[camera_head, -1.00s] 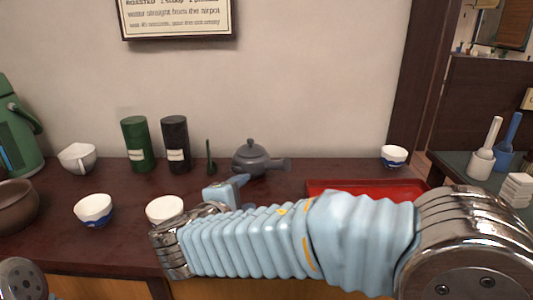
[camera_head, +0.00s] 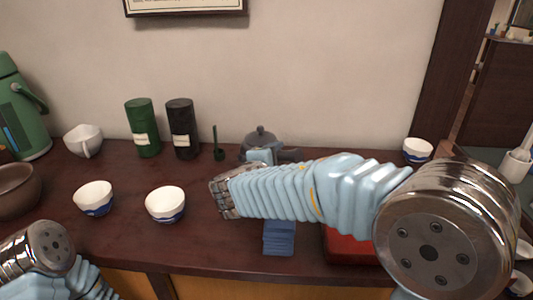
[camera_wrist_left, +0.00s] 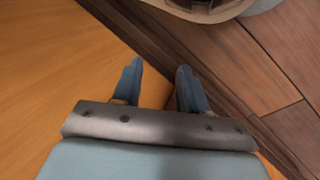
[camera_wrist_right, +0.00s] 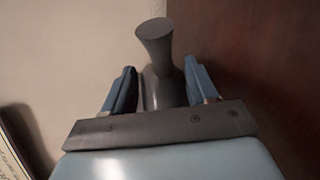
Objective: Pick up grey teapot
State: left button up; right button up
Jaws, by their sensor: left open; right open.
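The grey teapot (camera_head: 262,135) stands at the back of the dark counter near the wall, partly hidden by my right arm. My right gripper (camera_head: 258,155) is at the near side of the teapot. In the right wrist view the teapot's grey side handle (camera_wrist_right: 155,40) points toward the camera's top, and part of the pot lies between the two open blue fingers of the right gripper (camera_wrist_right: 160,68). Contact cannot be told. My left gripper (camera_wrist_left: 157,72) is open and empty, with orange wood and dark floor boards behind it.
A green canister (camera_head: 142,128) and black canister (camera_head: 182,129) stand left of the teapot. White cups (camera_head: 165,203) (camera_head: 93,197) sit in front. A folded blue cloth (camera_head: 279,238) and red tray (camera_head: 350,248) lie near the front edge. A cup (camera_head: 417,150) stands at the right.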

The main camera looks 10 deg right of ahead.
aim_at(280, 157)
jog(key=x, duration=0.4)
jog(key=shift+w+f+p, duration=0.3)
jog(key=shift+w+p, duration=0.05)
jog(key=shift+w, duration=0.1)
jog(key=shift+c, duration=0.3)
grip_shut()
